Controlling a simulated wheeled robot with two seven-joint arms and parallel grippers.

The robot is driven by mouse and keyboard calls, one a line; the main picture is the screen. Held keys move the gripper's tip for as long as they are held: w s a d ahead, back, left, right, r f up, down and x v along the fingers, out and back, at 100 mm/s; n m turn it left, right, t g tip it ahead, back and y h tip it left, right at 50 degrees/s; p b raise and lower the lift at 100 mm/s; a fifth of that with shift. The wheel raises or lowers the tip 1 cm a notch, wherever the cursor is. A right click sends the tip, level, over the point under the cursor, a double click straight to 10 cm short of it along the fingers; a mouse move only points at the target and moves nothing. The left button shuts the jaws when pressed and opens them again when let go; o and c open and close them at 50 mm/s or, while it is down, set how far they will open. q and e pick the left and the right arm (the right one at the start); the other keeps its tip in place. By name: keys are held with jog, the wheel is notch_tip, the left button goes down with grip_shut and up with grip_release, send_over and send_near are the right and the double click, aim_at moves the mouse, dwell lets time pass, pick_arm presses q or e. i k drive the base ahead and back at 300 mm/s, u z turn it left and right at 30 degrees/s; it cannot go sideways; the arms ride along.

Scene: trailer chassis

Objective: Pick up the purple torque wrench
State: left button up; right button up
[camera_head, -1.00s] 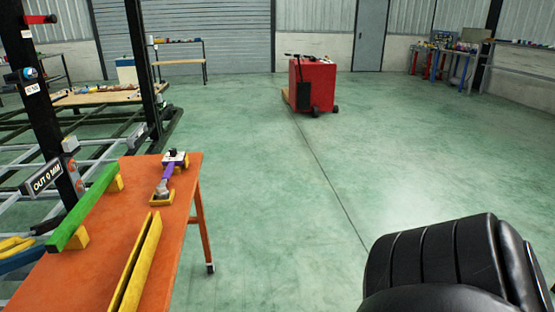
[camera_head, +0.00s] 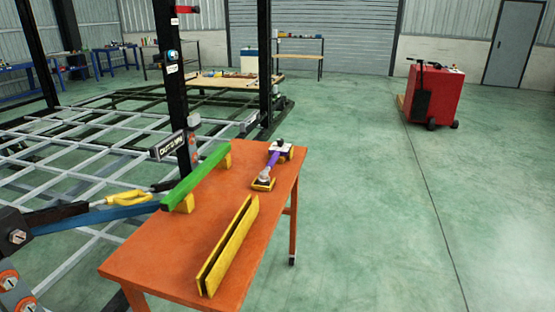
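The purple torque wrench (camera_head: 273,159) lies on the far part of the orange table (camera_head: 150,262). Its purple handle runs between a yellow support (camera_head: 262,185) at its near end and a white and yellow holder at its far end. The details of how it rests there are too small to tell. Neither of my grippers shows in the head view, and nothing touches the wrench.
A green bar (camera_head: 196,178) on yellow blocks lies along the table's left edge. A yellow V-shaped channel (camera_head: 229,245) lies near its front. Black posts and the grey chassis frame (camera_head: 75,135) stand left. A red cart (camera_head: 436,95) stands far right; the green floor between is free.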

aim_at(264, 179)
jog(key=z, duration=1.25)
jog(key=i, duration=2.7)
jog(key=u, duration=3.5)
jog(key=i, duration=0.5)
jog(key=u, duration=0.05)
